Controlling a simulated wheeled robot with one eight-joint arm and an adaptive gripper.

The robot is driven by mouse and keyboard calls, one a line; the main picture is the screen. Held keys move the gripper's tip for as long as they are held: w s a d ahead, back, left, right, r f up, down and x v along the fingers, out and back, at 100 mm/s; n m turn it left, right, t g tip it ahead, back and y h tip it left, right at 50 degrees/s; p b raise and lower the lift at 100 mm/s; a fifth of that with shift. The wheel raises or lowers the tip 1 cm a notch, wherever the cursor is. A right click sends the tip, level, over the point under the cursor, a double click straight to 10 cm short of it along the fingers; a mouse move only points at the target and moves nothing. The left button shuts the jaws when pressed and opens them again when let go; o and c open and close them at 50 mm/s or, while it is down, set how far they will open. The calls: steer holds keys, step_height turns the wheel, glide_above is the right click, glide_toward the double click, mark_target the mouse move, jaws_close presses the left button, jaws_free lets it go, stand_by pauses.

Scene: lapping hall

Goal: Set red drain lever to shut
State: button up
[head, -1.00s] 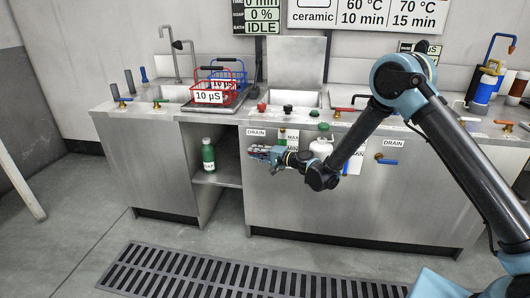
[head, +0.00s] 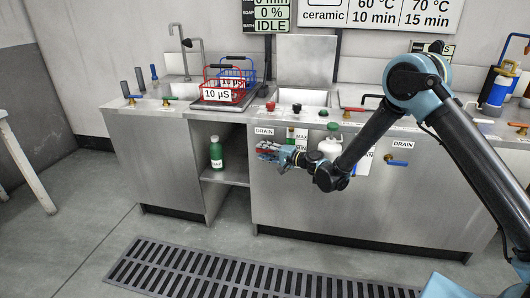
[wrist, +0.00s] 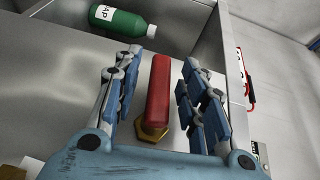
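The red drain lever (wrist: 159,90) has a brass nut at its base and runs up the wrist picture between my fingers. In the head view the lever (head: 268,147) lies roughly level on the steel front under a DRAIN label (head: 264,131), partly hidden by my gripper. My gripper (wrist: 158,70) is open, with one finger on each side of the lever and a visible gap to both. In the head view my gripper (head: 267,152) is at the lever, close to the panel.
A green soap bottle (head: 216,154) stands on a shelf in the open bay left of the lever; it also shows in the wrist view (wrist: 118,22). A floor grate (head: 235,270) lies in front.

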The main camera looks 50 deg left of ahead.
steer(key=v, duration=0.7)
steer(key=shift+d, duration=0.2)
steer(key=shift+w, duration=0.1)
steer(key=shift+c, duration=0.5)
